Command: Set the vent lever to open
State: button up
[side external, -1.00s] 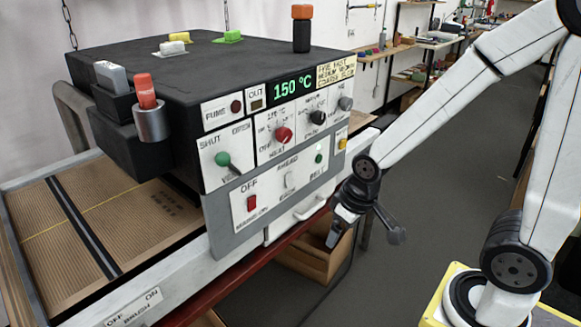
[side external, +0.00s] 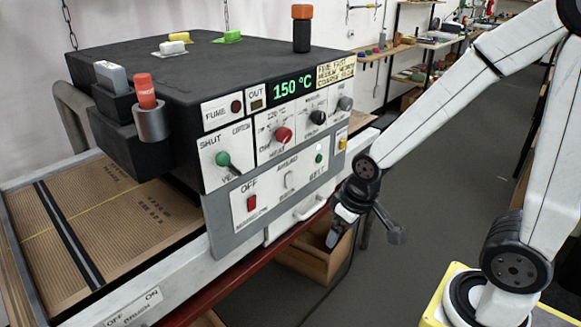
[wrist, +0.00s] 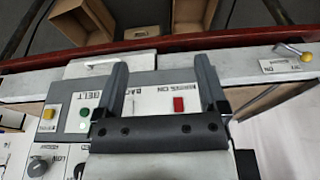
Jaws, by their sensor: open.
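The vent lever (side external: 223,159) has a green ball on a short dark arm, on a white plate (side external: 226,158) at the left of the oven's front panel. Its green ball lies up and to the left, on the side of the word SHUT; OPEN is printed at the upper right. I cannot make out the lever in the wrist view. My gripper (side external: 337,238) hangs right of the panel and lower than the lever, well apart from it. In the wrist view my gripper (wrist: 163,75) is open with nothing between its fingers, over the panel's lower part.
The panel also carries a red knob (side external: 284,134), a black knob (side external: 317,117), a red switch (side external: 251,202) and a yellow button (side external: 342,144). A white drawer handle (side external: 311,208) sticks out below. A conveyor belt (side external: 130,215) runs out at left. A cardboard box (side external: 318,262) stands under the red rail.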

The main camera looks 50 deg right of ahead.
jog(key=shift+c, duration=0.9)
jog(key=n+t+y, duration=0.3)
jog(key=n+t, duration=0.1)
jog(key=t, duration=1)
send_near(229, 161)
jog(key=w+f, duration=0.2)
jog(key=w, duration=0.2)
jog(key=shift+s+a+r+t, duration=0.15)
jog(key=shift+a+r+t, duration=0.15)
jog(key=shift+r+t, duration=0.25)
jog(key=shift+w+a, duration=0.25)
jog(key=shift+w, duration=1)
jog(key=shift+w+a, duration=0.25)
jog(key=shift+w, duration=1.05)
jog(key=shift+w+a, duration=0.25)
jog(key=shift+w, duration=1)
grip_shut()
